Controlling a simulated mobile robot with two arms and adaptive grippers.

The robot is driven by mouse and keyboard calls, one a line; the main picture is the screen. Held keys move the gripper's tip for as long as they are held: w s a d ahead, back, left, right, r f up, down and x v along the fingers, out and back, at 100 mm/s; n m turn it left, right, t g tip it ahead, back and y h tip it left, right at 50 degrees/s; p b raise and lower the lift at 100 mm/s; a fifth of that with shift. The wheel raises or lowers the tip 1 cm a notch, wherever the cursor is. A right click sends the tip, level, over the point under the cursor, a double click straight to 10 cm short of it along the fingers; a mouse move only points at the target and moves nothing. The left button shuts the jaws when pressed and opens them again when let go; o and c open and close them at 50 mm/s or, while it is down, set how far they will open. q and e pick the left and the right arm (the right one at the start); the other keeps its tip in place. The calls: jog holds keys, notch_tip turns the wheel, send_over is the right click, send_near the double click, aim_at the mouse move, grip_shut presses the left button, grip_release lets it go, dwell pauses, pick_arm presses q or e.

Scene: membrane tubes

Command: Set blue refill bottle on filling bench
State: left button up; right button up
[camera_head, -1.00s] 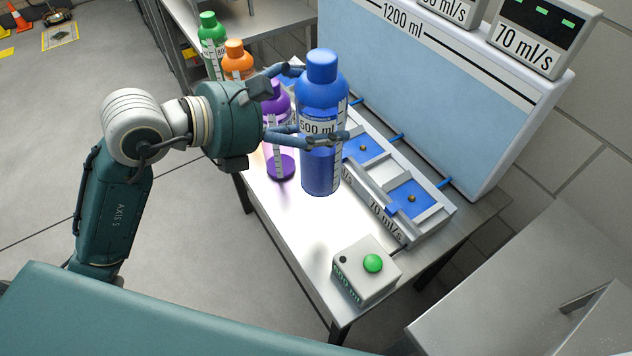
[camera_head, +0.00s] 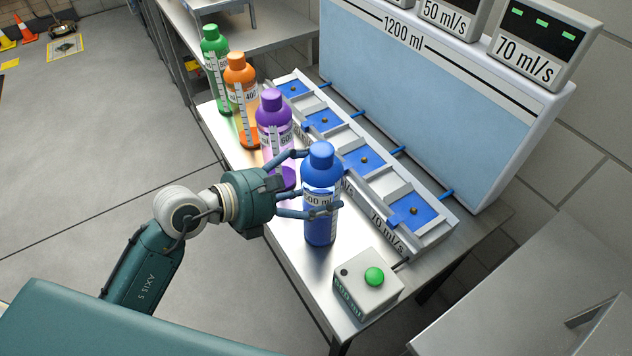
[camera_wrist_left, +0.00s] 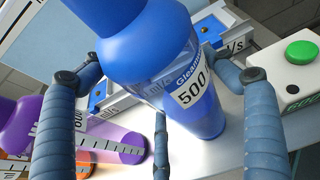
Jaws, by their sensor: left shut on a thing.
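The blue refill bottle (camera_head: 321,222), labelled 500 ml, is upright on or just above the front part of the filling bench (camera_head: 312,308); I cannot tell whether its base touches. My left gripper (camera_head: 312,198) is shut around the bottle's middle. In the left wrist view the same bottle (camera_wrist_left: 205,110) stands between the blue fingers (camera_wrist_left: 165,115), its cap cut off at the top. My right gripper is not in view.
Purple (camera_head: 272,124), orange (camera_head: 241,82) and green (camera_head: 215,62) bottles stand in a row behind it. A filling rack (camera_head: 440,232) with blue pads runs along the right. A box with a green button (camera_head: 374,276) sits at the front. A large tank (camera_head: 420,95) stands behind the rack.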

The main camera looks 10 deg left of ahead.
pick_arm(q)
jog(key=shift+r, duration=0.1)
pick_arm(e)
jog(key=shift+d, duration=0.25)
pick_arm(q)
jog(key=o, duration=1.9)
jog(key=shift+f, duration=0.2)
jog(key=shift+c, duration=0.2)
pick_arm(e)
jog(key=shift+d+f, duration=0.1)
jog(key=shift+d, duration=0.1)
pick_arm(q)
jog(key=b+v, duration=0.2)
jog(key=v, duration=1)
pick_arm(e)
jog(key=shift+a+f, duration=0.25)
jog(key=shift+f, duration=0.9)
pick_arm(q)
jog(key=shift+r, duration=0.15)
